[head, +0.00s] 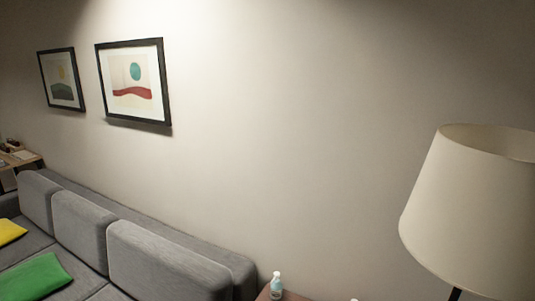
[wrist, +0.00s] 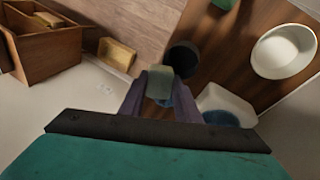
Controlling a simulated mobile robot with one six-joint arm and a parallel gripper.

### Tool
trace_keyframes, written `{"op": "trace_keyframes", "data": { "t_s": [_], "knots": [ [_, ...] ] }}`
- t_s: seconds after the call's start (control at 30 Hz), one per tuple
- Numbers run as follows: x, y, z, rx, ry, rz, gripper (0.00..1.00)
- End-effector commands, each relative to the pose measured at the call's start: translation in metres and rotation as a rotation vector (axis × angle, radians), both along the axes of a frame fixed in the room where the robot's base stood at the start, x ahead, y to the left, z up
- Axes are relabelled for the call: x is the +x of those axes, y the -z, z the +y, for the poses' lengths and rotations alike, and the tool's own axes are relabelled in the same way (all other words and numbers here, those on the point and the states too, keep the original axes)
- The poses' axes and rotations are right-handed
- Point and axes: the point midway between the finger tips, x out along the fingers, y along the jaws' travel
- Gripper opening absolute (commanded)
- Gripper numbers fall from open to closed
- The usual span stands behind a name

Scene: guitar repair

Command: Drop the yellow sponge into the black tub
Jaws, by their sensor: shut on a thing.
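The block sits between the purple fingertips, clear of the surface below. A dark round opening, which looks like the black tub (wrist: 183,57), is just beyond the held block, slightly to the right. The block and fingers partly cover its near side. Neither the gripper, the sponge nor the tub shows in the head view.
In the wrist view a white bowl (wrist: 284,50) and a white container (wrist: 226,102) stand right. A tan block (wrist: 117,54) and a wooden box (wrist: 42,52) are left. The head view shows a grey sofa (head: 165,262), a lamp (head: 470,215) and a bottle (head: 277,286).

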Motion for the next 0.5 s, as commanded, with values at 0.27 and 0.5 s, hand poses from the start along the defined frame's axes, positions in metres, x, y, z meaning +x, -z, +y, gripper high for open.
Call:
{"op": "trace_keyframes", "data": {
  "t_s": [0.27,0.5],
  "knots": [
    [0.001,0.026,0.0,-0.001,-0.001,-0.001,0.12],
    [0.001,0.034,0.0,-0.001,-0.001,-0.001,0.12]
  ]
}}
